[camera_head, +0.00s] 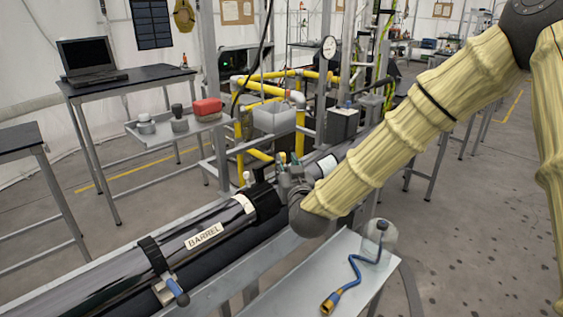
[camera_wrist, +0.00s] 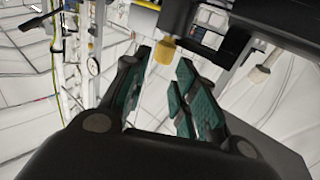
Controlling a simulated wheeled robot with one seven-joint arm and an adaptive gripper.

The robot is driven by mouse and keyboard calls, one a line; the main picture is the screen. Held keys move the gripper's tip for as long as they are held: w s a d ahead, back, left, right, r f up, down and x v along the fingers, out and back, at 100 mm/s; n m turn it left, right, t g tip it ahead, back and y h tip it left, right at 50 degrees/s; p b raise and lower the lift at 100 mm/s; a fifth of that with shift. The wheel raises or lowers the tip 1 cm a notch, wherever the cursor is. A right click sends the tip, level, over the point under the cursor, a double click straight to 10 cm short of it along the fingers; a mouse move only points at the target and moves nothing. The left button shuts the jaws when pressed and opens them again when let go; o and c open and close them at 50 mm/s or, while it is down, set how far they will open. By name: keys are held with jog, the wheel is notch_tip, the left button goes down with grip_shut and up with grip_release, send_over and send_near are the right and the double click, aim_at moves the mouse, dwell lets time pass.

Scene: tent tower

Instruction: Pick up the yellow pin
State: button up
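A yellow cylindrical piece, likely the yellow pin (camera_wrist: 165,52), shows in the wrist view just beyond and between the fingertips, against a dark part. I cannot tell whether the fingers touch it. My gripper (camera_wrist: 163,66) is open, with green pads on its fingers and a gap between them. A second, paler yellow peg (camera_wrist: 259,75) is at the right of the wrist view, outside the fingers. In the head view my gripper (camera_head: 288,172) is over the far end of the barrel (camera_head: 205,237), partly hidden by my sleeved arm. A small pale peg (camera_head: 247,178) stands left of it.
A metal tray table (camera_head: 290,290) in front holds a clear jar (camera_head: 377,243) and a blue hose with a brass end (camera_head: 350,277). Yellow pipes (camera_head: 300,130) and a grey box (camera_head: 343,124) stand behind the gripper. A side shelf (camera_head: 160,137) holds a red item (camera_head: 207,107).

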aim_at(283, 157)
jog(key=w, duration=0.2)
jog(key=w+a+p, duration=0.1)
jog(key=shift+w+f, duration=0.1)
jog(key=shift+w, duration=0.25)
jog(key=shift+w+a, duration=0.1)
jog(key=shift+w, duration=0.25)
jog(key=shift+w, duration=0.1)
jog(key=shift+c, duration=0.4)
grip_shut()
